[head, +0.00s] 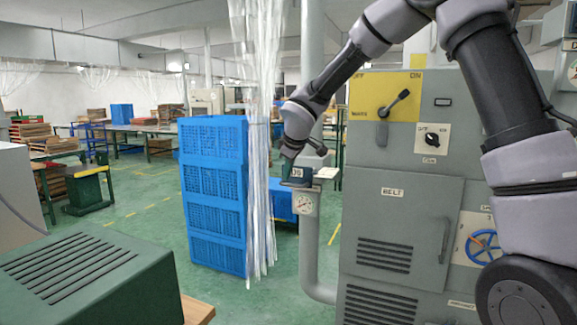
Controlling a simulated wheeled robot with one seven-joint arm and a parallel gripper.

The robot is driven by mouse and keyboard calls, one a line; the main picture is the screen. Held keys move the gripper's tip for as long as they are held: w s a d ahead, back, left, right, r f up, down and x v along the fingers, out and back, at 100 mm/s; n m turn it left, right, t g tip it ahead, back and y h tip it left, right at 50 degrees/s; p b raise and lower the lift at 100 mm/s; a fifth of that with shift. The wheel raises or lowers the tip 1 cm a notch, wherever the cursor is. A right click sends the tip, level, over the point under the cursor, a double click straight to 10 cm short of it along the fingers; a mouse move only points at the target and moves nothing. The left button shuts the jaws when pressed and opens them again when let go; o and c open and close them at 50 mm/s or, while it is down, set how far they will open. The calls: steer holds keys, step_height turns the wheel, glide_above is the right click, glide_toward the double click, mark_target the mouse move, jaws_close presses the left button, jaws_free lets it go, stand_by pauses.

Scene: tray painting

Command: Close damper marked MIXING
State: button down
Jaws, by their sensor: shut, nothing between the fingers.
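No label reading MIXING is legible in the head view, so I cannot tell for sure which part is the damper. A light grey vertical pipe (311,245) runs beside the grey cabinet, with a small round gauge (304,204) on its front. A small dark handle-like part (318,147) shows at the pipe just above the gauge; it may be a damper handle, and its position is unclear. My arm reaches down from the upper right. My gripper (296,180) is shut in front of the pipe, just above the gauge. Whether it touches anything is unclear.
The grey cabinet carries a yellow mains switch panel (375,97), a small rotary switch (432,139), a door marked BELT (392,215) and a blue handwheel (483,246). Blue crates (214,195) and a clear strip curtain (257,90) stand left of the pipe. A green vented housing (95,270) fills the lower left.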

mark_target(300, 173)
steer(key=w+f, duration=0.4)
steer(key=w, duration=0.2)
steer(key=shift+d+f, duration=0.35)
steer(key=shift+w, duration=0.1)
steer(key=w+d, duration=0.1)
steer(key=w, duration=0.1)
steer(key=w+d, duration=0.1)
steer(key=w, duration=0.2)
steer(key=w+d, duration=0.1)
steer(key=w, duration=0.2)
steer(key=shift+w, duration=0.1)
